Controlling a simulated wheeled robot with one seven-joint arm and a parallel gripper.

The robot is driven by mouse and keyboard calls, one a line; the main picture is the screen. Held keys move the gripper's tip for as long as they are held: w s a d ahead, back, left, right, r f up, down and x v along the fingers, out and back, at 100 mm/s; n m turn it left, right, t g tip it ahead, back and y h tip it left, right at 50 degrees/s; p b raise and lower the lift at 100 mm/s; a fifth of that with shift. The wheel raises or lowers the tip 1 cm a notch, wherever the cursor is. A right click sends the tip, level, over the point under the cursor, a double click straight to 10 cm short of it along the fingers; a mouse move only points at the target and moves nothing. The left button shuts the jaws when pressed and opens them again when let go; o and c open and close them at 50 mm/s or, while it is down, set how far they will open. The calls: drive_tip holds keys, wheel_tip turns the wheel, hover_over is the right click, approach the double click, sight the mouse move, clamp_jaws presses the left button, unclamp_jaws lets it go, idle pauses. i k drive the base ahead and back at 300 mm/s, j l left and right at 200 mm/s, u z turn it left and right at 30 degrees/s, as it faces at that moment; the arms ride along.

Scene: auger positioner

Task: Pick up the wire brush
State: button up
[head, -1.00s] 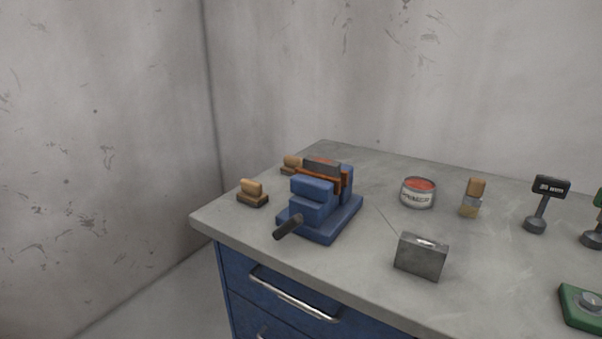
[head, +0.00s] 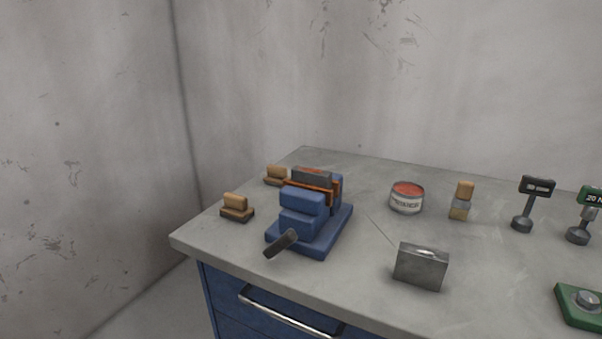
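Two small brushes with tan wooden tops and dark brown undersides lie at the left of the bench; either may be the wire brush. The nearer brush (head: 237,208) sits near the left edge, apart from the vise. The farther brush (head: 276,175) sits behind the vise's left side. I cannot tell for certain which is the wire brush. My gripper is not in view.
A blue vise (head: 310,220) clamps a grey and orange piece, its dark handle pointing forward. A red-topped can (head: 407,198), a grey metal box (head: 421,266), dark signs on stands (head: 534,204) and a green device (head: 582,304) stand rightward on the grey bench (head: 350,280). Walls stand behind and left.

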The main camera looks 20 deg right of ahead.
sight(276, 175)
drive_tip(key=i+j+u, duration=0.1)
drive_tip(key=u, duration=0.3)
drive_tip(key=i+j+u, duration=0.15)
drive_tip(key=u, duration=0.25)
drive_tip(key=i+u, duration=0.15)
drive_tip(key=u, duration=0.25)
drive_tip(key=i+j+u, duration=0.1)
drive_tip(key=i+u, duration=0.8)
drive_tip(key=u, duration=0.15)
drive_tip(key=i, duration=0.35)
drive_tip(key=z, duration=0.4)
drive_tip(key=i+j+z, duration=0.1)
drive_tip(key=z, duration=0.35)
drive_tip(key=j+z, duration=0.2)
drive_tip(key=z, duration=0.2)
drive_tip(key=i, duration=0.05)
